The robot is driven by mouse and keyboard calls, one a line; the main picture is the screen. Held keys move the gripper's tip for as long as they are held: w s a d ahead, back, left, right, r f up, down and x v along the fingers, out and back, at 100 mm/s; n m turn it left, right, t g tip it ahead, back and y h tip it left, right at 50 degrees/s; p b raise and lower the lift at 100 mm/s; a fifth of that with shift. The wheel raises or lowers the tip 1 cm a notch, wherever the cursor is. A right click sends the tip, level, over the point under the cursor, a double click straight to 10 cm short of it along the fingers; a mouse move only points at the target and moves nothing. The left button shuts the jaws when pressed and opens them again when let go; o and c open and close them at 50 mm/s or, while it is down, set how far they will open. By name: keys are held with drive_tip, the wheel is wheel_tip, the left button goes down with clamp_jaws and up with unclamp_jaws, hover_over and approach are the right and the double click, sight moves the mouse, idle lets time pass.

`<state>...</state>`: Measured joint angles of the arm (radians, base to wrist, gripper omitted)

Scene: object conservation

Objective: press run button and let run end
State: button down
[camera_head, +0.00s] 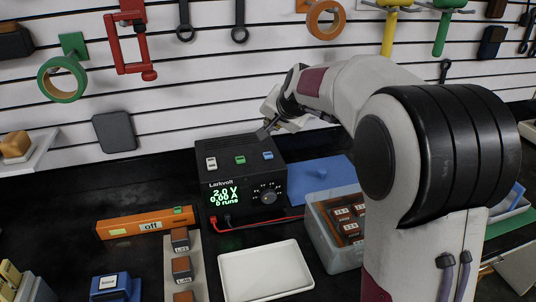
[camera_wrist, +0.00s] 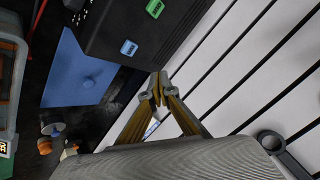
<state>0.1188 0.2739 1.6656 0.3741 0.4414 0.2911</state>
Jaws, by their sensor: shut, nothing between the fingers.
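A black Larkvolt power unit (camera_head: 240,180) stands on the dark bench in the head view. Its display (camera_head: 224,196) reads 2.0 V, 0.00 A, 0 runs. A white button (camera_head: 211,163), a green button (camera_head: 240,160) and a blue button (camera_head: 268,155) sit on its top; I cannot read which is run. My gripper (camera_head: 264,132) is shut and empty above the unit's back right edge. In the wrist view the closed fingertips (camera_wrist: 157,90) are just off the unit's edge, with the blue button (camera_wrist: 129,47) and green button (camera_wrist: 155,8) apart from them.
An orange bar (camera_head: 140,225) marked "off" lies left of the unit. A white tray (camera_head: 265,270) and a clear bin (camera_head: 322,243) with dark blocks are in front. A blue plate (camera_head: 320,178) lies to the right. A slatted wall with hung tools rises behind.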

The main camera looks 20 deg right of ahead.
sight(269, 155)
drive_tip(key=shift+f, duration=2.7)
drive_tip(key=shift+f, duration=0.9)
idle(0.6)
drive_tip(key=shift+r, duration=0.85)
drive_tip(key=shift+r, duration=0.15)
drive_tip(key=shift+r, duration=2.4)
